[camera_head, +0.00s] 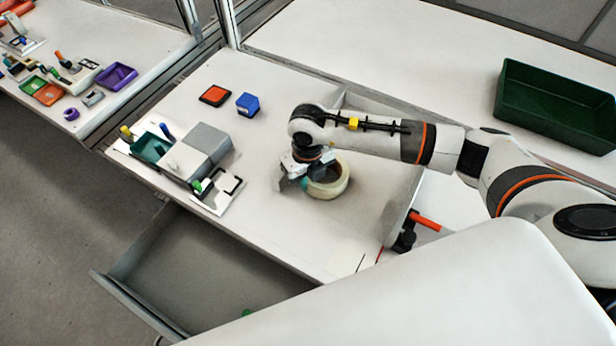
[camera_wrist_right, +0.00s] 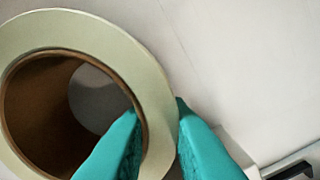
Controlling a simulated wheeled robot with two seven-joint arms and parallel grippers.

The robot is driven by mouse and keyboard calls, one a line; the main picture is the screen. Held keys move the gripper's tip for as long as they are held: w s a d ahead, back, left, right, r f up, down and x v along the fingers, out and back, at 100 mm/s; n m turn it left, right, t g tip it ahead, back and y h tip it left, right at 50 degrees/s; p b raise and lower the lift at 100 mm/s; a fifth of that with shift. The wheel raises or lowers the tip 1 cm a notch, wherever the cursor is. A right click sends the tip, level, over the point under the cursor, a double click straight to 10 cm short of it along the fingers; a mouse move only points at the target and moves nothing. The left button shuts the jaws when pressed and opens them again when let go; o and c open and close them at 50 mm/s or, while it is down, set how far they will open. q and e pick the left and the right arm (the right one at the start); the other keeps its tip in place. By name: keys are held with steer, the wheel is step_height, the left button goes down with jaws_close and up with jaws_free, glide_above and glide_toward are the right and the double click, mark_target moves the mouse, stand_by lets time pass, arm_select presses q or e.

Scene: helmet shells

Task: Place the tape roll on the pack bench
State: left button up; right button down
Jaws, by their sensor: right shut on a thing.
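The tape roll (camera_head: 338,187) is a pale cream ring with a brown core, seen at the middle of the head view. It also fills the left of the right wrist view (camera_wrist_right: 62,28). My right gripper (camera_head: 306,182) is shut on the roll's wall. In the right wrist view its teal fingers (camera_wrist_right: 157,110) sit one inside the hole and one outside. The roll is flat, over or on the white bench (camera_head: 285,235); I cannot tell whether it touches. My left gripper is not in view.
A grey box (camera_head: 208,143) with tools and a white stand is left of the roll. A blue block (camera_head: 248,104) and an orange-black tray (camera_head: 215,95) lie behind. An open drawer (camera_head: 150,262) juts out in front. A dark green bin (camera_head: 555,105) stands at right.

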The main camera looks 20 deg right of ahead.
steer(key=shift+f, duration=0.4)
steer(key=shift+f, duration=0.1)
steer(key=shift+f, duration=0.15)
steer(key=c, duration=1.4)
jaws_free()
steer(key=shift+o, duration=0.2)
